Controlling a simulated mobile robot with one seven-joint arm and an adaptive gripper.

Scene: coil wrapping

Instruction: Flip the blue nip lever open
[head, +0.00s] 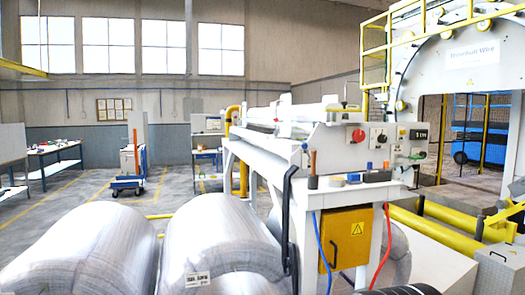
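The white wrapping machine (325,148) stands right of centre, with a control panel on its end face. I cannot clearly make out a blue nip lever. A small blue piece (370,166) shows low on the panel, just above the shelf, beside a small red one (386,165). A thin upright rod (345,103) with a yellowish crossbar stands on top of the machine; its colour does not read as blue. Whether any lever is open or closed cannot be told.
The panel carries a red button (358,135) and a display (418,135). An orange-handled tool (313,166) stands on the shelf. Large wrapped coils (80,250) fill the front left. A yellow cabinet (346,238) and blue and red hoses hang below. Yellow rollers (440,228) lie right.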

